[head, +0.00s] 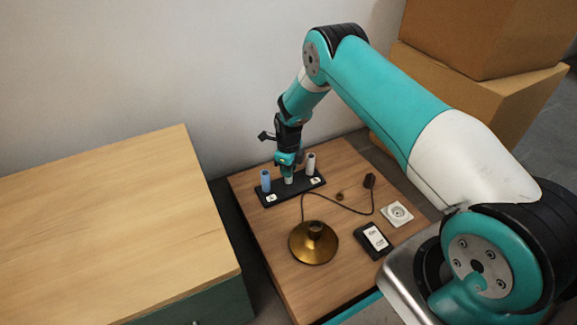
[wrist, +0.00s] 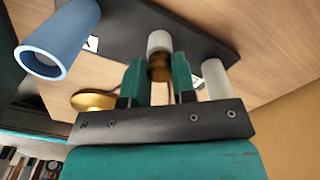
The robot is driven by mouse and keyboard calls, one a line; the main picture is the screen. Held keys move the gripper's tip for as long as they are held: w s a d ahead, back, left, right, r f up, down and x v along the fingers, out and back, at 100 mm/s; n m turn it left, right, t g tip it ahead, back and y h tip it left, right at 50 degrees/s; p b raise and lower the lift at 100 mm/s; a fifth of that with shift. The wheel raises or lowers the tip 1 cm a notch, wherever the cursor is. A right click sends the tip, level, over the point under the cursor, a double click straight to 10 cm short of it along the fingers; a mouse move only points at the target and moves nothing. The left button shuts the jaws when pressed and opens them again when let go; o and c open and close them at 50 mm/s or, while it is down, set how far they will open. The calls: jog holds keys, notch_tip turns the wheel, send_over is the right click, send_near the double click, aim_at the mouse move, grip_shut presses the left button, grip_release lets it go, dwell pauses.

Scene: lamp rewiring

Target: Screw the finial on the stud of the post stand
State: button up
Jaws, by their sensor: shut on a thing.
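The post stand is a long black base (head: 276,194) near the far side of the small table, and it fills the upper part of the wrist view (wrist: 205,48). It carries a blue post, a short grey middle post (head: 289,180) and a white post. My gripper (wrist: 158,74) is over the middle post. Its teal fingers are shut on the brass finial (wrist: 160,70), which is in line with the end of the grey post (wrist: 159,42). The stud is hidden. I cannot tell whether the finial touches the post. In the head view my gripper (head: 287,168) hides the finial.
The blue post (head: 266,181) and white post (head: 311,164) stand close on either side of my gripper. A brass lamp base (head: 313,245), cord, dark plug (head: 369,181), white socket plate (head: 397,213) and black labelled box (head: 373,241) lie nearer. A wooden cabinet (head: 100,220) is left.

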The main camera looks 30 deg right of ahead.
jog(key=shift+m, duration=0.7)
jog(key=o, duration=1)
jog(key=shift+c, duration=0.2)
jog(key=n+p, duration=0.1)
jog(key=n, duration=0.4)
jog(key=shift+n, duration=0.3)
jog(key=n, duration=0.6)
jog(key=shift+n+p, duration=0.3)
jog(key=shift+p, duration=0.05)
jog(key=n, duration=1.2)
jog(key=shift+p, duration=0.4)
